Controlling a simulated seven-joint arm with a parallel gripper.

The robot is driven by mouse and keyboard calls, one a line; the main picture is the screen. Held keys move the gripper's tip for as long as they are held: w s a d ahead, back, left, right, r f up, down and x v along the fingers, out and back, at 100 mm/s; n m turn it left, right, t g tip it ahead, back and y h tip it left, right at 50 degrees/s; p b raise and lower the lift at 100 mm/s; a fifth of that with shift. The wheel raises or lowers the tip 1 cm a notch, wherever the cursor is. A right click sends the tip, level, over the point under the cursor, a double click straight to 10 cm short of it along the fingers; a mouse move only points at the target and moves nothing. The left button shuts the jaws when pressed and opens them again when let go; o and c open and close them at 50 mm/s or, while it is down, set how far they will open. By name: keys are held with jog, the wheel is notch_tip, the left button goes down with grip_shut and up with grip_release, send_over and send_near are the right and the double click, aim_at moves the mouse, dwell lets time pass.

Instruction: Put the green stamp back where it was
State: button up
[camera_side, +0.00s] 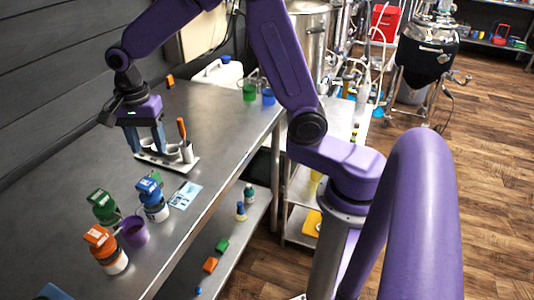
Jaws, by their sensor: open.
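A pale rack (184,165) with cup-like holders lies on the steel table. An orange-handled tool (182,130), perhaps a stamp, stands upright in its right-hand holder. My gripper (148,147) points down over the left part of the rack, with its fingers apart. The fingers hide part of the holders, and I cannot tell whether they touch anything. I cannot clearly make out a green stamp; it may be hidden by the gripper. A green-topped bottle (104,207) stands at the table's near left, but its kind is unclear.
Near the front stand a blue-topped bottle (153,205), an orange-topped bottle (106,250) and a purple cup (135,231). A light blue card (185,195) lies near the edge. Green (249,92) and blue (268,96) cups stand at the far end. Bare table surrounds the rack.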

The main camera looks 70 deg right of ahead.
jog(key=s+d+n, duration=0.2)
jog(key=s+n, duration=1.1)
jog(key=s, duration=0.1)
jog(key=s+d+n, duration=0.3)
jog(key=s+n, duration=1)
jog(key=s, duration=0.2)
jog(key=shift+d+r, duration=0.15)
jog(key=shift+r, duration=0.2)
